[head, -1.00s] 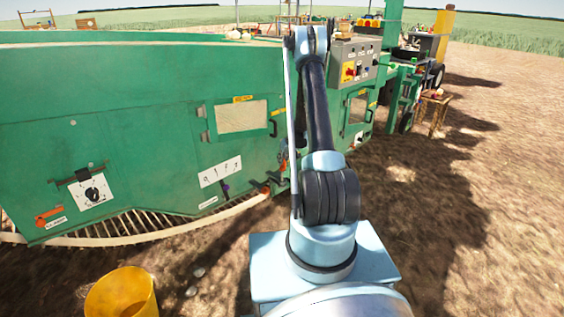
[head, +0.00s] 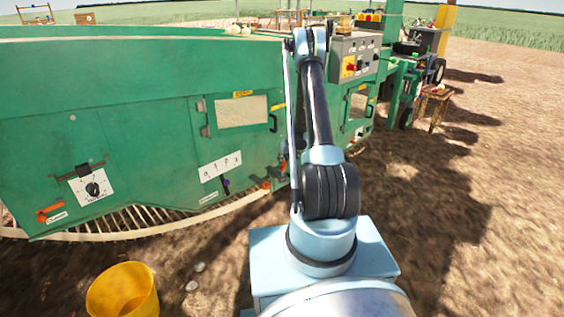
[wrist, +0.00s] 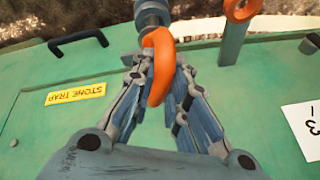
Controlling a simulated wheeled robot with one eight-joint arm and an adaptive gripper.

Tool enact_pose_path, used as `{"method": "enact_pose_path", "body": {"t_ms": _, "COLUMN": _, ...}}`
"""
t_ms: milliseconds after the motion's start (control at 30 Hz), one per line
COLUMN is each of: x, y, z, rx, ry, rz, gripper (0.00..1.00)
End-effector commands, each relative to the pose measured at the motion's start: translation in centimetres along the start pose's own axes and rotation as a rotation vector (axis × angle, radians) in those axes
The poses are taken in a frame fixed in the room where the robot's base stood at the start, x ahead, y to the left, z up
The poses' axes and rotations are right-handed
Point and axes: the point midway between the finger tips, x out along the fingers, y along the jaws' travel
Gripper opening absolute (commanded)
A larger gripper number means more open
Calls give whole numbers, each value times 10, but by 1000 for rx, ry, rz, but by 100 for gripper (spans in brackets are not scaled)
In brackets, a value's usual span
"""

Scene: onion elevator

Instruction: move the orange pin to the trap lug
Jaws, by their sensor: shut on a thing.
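In the wrist view, my gripper (wrist: 161,85) is shut on the orange pin (wrist: 157,52), a thick curved orange piece between its fingers. The pin's lower end lies between the fingers, and its top meets a grey round metal part (wrist: 152,12). A second orange ring (wrist: 241,10) sits on a green upright to the right, apart from my gripper. A yellow label reading STONE TRAP (wrist: 75,94) is upside down on the green panel at left. I cannot tell which part is the trap lug. In the head view my arm hides most of the gripper.
A black handle (wrist: 83,39) stands out from the panel at left. The green machine (head: 130,110) fills the head view's left. A yellow bucket (head: 123,290) stands on the soil at lower left. Open soil (head: 480,230) lies at right.

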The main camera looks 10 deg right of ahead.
Motion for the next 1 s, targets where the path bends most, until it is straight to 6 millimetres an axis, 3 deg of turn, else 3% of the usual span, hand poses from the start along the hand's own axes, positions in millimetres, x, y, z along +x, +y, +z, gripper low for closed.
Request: {"method": "enact_pose_path", "body": {"t_ms": 1000, "x": 21, "y": 4, "z": 9, "rx": 0, "ry": 0, "rz": 0, "gripper": 0}}
